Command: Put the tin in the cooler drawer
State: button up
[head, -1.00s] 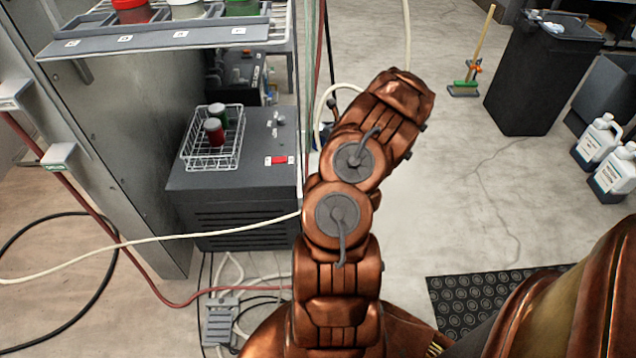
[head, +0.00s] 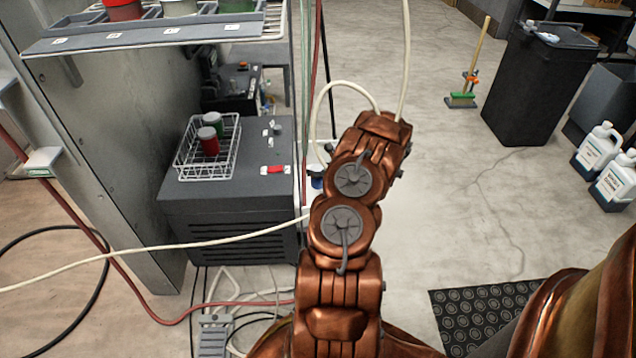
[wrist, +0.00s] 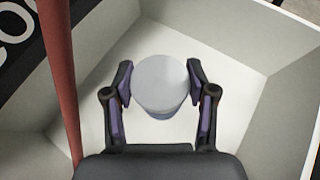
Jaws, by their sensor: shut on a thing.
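The tin (wrist: 160,82), a round can seen lid-on with a pale grey top, sits between the two fingers of my gripper (wrist: 159,92) in the wrist view. The fingers are closed on its sides. Around and below it are the pale inner walls of the open cooler drawer (wrist: 240,70). Part of a dark panel with white letters (wrist: 18,45) shows at the upper left. I cannot tell whether the tin touches the drawer floor. In the head view my arm hides the gripper, the tin and the drawer.
A red hose or pole (wrist: 60,75) runs close by the gripper's left. In the head view, a wire basket (head: 207,172) with red and green tins stands on a dark grey cabinet (head: 245,195). A pale cable (head: 150,250) crosses in front. Open floor lies to the right.

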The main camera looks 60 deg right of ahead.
jog(key=shift+f+b, duration=0.6)
jog(key=shift+f, duration=1.6)
jog(key=shift+f, duration=0.15)
jog(key=o, duration=1.3)
jog(key=shift+o, duration=0.2)
jog(key=shift+r, duration=0.2)
jog(key=p+v, duration=0.3)
jog(key=v, duration=0.9)
jog(key=shift+f, duration=0.1)
